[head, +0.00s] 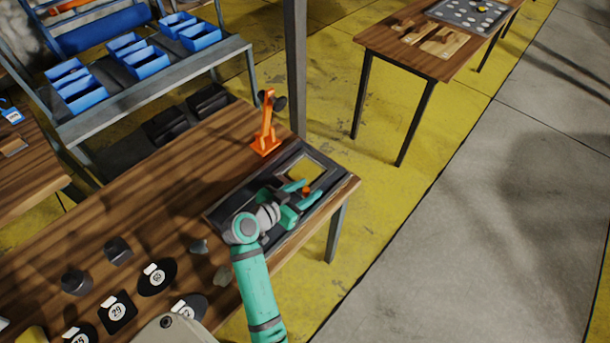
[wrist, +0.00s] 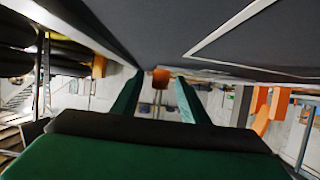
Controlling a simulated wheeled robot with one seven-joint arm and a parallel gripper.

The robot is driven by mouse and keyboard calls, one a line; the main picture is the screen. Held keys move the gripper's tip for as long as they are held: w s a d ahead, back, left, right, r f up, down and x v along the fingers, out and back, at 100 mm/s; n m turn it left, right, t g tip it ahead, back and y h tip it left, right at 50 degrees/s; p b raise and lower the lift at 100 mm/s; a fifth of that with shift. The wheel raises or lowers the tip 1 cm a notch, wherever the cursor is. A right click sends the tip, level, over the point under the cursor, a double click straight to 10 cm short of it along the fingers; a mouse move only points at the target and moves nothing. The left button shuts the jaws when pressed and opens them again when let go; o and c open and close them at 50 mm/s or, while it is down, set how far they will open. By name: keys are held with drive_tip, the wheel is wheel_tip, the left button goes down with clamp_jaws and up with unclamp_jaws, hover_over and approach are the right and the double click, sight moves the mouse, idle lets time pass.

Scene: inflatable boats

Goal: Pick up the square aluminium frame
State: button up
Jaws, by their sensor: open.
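The square frame (head: 319,178) stands out as a pale outline around a yellowish area, at the far right part of the dark tray (head: 214,217) on the wooden table. My gripper (head: 302,194), teal, is just in front of the frame on its near side, low over the tray. In the wrist view its two fingers (wrist: 158,92) are apart, with a small orange piece (wrist: 161,78) showing between their tips. I cannot tell whether the fingers touch the frame. A pale angled line crosses the dark surface at the top of the wrist view; I cannot tell if it is the frame.
An orange stand (head: 266,135) rises behind the tray. Numbered black discs (head: 157,278) and dark blocks (head: 118,251) lie on the table's left part. A grey post (head: 295,65) stands behind the table. Blue bins (head: 147,62) sit on a rack. The floor at right is clear.

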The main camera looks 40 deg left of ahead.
drive_tip(key=shift+w, duration=0.1)
drive_tip(key=shift+c, duration=0.6)
clamp_jaws()
